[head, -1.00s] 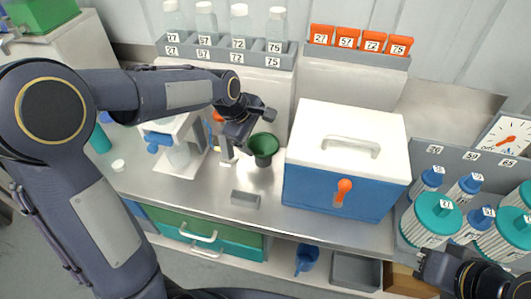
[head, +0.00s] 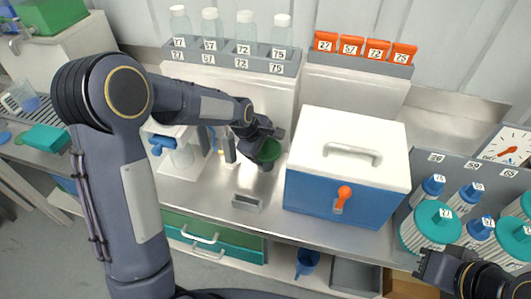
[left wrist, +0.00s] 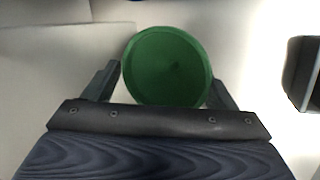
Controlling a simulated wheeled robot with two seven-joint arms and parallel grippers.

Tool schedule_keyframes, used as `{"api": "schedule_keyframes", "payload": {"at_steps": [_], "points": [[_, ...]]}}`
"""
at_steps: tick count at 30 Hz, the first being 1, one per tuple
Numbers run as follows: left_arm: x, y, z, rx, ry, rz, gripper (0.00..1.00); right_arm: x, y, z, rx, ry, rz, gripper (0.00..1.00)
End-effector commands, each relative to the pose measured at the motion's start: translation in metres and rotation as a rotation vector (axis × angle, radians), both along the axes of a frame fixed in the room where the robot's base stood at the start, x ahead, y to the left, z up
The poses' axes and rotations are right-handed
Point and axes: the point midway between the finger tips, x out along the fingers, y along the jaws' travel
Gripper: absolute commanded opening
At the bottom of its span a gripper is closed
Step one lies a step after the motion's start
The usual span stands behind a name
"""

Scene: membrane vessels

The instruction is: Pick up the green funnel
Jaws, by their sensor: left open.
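The green funnel (head: 268,151) stands on the steel bench, left of the blue and white box. My left gripper (head: 262,143) is right at it in the head view and hides part of its rim. In the left wrist view the funnel (left wrist: 167,66) sits between the two open fingers (left wrist: 162,88), one on each side. I cannot tell whether either finger touches it. My right gripper (head: 437,270) is at the lower right of the head view, away from the funnel; its finger opening is not clear.
The blue box with a white lid (head: 347,165) stands close on the right. A white stand (head: 180,150) with a bottle is on the left. A small grey block (head: 246,203) lies in front. A rack of bottles (head: 232,62) is behind.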

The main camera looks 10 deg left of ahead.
Motion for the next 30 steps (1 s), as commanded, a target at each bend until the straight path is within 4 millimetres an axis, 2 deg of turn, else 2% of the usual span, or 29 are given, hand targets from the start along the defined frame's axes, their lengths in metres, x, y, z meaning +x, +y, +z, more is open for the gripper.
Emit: {"api": "schedule_keyframes", "payload": {"at_steps": [2, 15, 18, 30], "points": [[-0.0001, -0.0001, 0.0001, 0.000, 0.000, 0.000, 0.68, 0.0000, 0.0000, 0.0000, 0.000, 0.000, 0.000, 0.37], [-0.0003, 0.0000, 0.0001, 0.000, 0.001, 0.000, 0.10, 0.0000, 0.0000, 0.0000, 0.000, 0.000, 0.000, 0.37], [0.0006, 0.0000, 0.0008, -0.001, -0.002, 0.000, 0.00, 0.0000, 0.0000, 0.0000, 0.000, 0.000, 0.000, 0.37], [0.0036, -0.0006, 0.0044, -0.002, -0.014, 0.001, 0.00, 0.0000, 0.0000, 0.0000, 0.000, 0.000, 0.000, 0.37]]}}
